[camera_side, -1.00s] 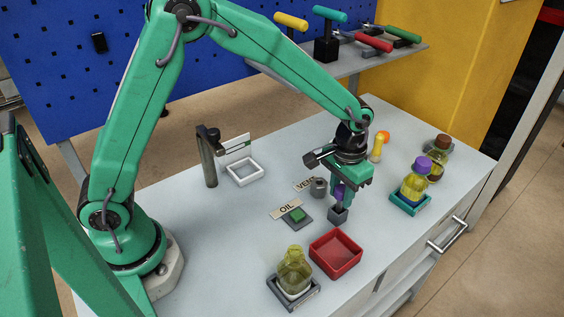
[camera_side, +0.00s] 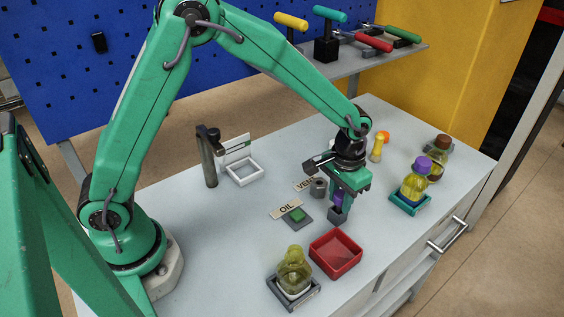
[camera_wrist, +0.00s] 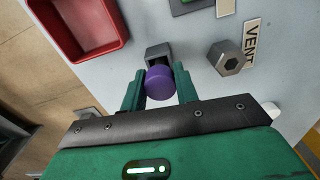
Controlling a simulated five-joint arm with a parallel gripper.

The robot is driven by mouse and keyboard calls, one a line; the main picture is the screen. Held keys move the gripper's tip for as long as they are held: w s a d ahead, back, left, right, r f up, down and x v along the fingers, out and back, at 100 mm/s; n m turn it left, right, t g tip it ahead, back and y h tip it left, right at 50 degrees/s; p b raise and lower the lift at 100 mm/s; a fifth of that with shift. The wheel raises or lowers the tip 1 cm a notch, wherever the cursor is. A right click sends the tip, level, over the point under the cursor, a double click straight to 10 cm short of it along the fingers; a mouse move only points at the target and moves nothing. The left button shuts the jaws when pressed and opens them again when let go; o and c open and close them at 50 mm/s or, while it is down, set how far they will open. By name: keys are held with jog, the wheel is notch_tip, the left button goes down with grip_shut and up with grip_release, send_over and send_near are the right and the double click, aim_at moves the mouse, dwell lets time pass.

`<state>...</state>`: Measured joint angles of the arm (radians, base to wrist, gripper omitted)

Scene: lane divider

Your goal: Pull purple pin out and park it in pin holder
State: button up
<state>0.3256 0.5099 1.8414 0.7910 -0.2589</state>
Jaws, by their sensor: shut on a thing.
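The purple pin (camera_wrist: 160,82) is between the two green fingers of my gripper (camera_wrist: 160,92), which is shut on it. In the side view my gripper (camera_side: 340,199) points down over a small dark grey square block (camera_side: 337,215), and a bit of the purple pin (camera_side: 337,198) shows between the fingers. The block also shows in the wrist view (camera_wrist: 157,52), just beyond the pin's head. The pin's lower end is hidden, so I cannot tell how deep it sits in the block.
A grey hexagonal piece (camera_side: 318,187) stands close behind by the VENT label. The OIL label (camera_side: 286,209) and green button (camera_side: 296,215) are left. A red tray (camera_side: 335,253) and a yellow bottle (camera_side: 294,272) are in front. A purple-capped bottle (camera_side: 416,180) stands right.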

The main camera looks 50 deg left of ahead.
aim_at(341, 194)
jog(key=shift+f, duration=0.4)
jog(key=o, duration=1)
jog(key=shift+o, duration=0.2)
jog(key=shift+r, duration=3.9)
jog(key=shift+r, duration=0.15)
